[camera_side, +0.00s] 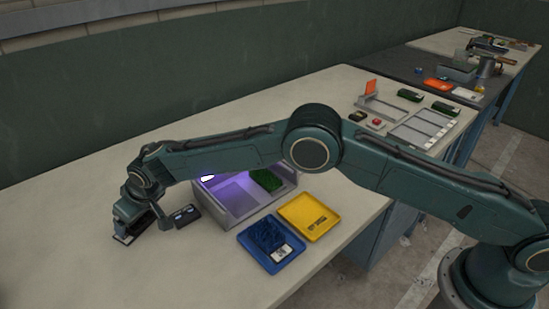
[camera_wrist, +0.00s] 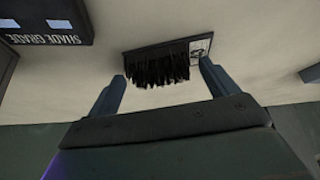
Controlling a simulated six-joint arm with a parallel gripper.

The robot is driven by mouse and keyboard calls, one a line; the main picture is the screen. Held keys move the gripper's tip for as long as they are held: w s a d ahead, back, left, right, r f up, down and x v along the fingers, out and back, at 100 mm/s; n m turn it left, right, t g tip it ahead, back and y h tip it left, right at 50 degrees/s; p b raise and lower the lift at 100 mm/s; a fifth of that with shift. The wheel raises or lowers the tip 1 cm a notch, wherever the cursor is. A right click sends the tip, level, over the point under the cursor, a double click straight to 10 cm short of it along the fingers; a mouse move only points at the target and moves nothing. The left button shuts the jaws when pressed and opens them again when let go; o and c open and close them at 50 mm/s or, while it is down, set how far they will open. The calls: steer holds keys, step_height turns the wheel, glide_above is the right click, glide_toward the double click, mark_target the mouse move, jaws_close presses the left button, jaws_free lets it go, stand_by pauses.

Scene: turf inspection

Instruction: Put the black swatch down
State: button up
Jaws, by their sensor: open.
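The black swatch (camera_wrist: 160,66) has dark bristly pile on a dark backing with a white label at one end. In the wrist view it appears to lie on the pale bench between my open fingers. In the side view the swatch (camera_side: 123,239) shows only partly at the bench's left, below my gripper (camera_side: 138,222). My gripper in the wrist view (camera_wrist: 162,72) has its fingers spread at the swatch's two ends, and a gap shows at the left finger. Contact at the right finger is hard to judge.
A dark block marked SHADE GRADE (camera_side: 186,215) stands close to the gripper. A lit grey box (camera_side: 232,215) holds a green swatch (camera_side: 266,180). A blue tray (camera_side: 247,240) holds a dark blue swatch; a yellow tray (camera_side: 300,207) looks empty. Racks and swatches lie farther back. The front left bench is clear.

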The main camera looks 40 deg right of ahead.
steer(key=shift+r, duration=0.1)
steer(key=shift+s+r, duration=0.1)
steer(key=shift+r, duration=0.2)
steer(key=v, duration=1.1)
steer(key=shift+r, duration=0.25)
steer(key=shift+s+d, duration=0.1)
steer(key=shift+d, duration=0.05)
